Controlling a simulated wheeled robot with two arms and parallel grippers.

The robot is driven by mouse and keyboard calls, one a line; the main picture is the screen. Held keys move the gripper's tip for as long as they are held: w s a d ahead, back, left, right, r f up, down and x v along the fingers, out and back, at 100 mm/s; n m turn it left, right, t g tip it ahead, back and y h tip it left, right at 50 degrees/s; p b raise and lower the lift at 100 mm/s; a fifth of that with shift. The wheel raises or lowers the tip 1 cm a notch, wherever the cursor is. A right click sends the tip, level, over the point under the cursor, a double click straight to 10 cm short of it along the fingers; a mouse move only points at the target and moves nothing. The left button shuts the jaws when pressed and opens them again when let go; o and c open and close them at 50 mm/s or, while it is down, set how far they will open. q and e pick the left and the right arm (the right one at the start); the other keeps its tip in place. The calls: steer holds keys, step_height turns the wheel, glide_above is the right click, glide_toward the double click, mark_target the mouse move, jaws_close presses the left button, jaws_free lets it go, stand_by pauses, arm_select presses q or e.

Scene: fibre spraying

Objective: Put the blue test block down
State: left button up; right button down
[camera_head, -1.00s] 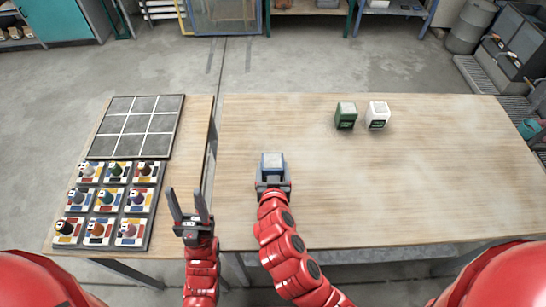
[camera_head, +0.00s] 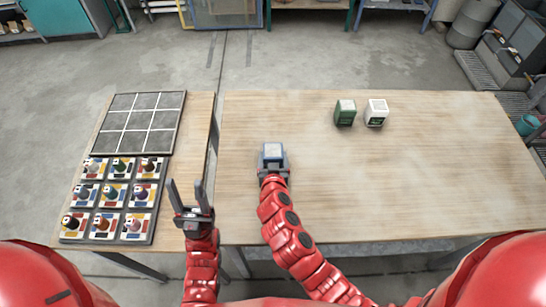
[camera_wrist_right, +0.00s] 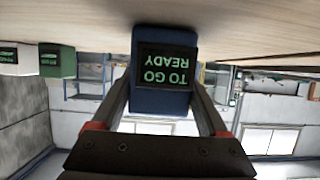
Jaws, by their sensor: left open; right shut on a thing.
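The blue test block (camera_head: 272,153) is held in my right gripper (camera_head: 273,167) at the left part of the large wooden table (camera_head: 420,190). In the right wrist view the blue block (camera_wrist_right: 160,101) sits between both fingers, with a dark panel of green letters that appear upside down. It is at or close to the tabletop (camera_wrist_right: 240,25); I cannot tell if it touches. My left gripper (camera_head: 188,193) is open and empty, near the gap between the two tables.
A green block (camera_head: 345,113) and a white block (camera_head: 376,113) stand at the back of the large table. The left table carries an empty grey grid tray (camera_head: 127,131) and a tray of several small coloured pieces (camera_head: 110,199). The right half of the large table is clear.

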steer(key=shift+f, duration=0.1)
steer(key=shift+c, duration=1.5)
jaws_free()
steer(key=o, duration=0.3)
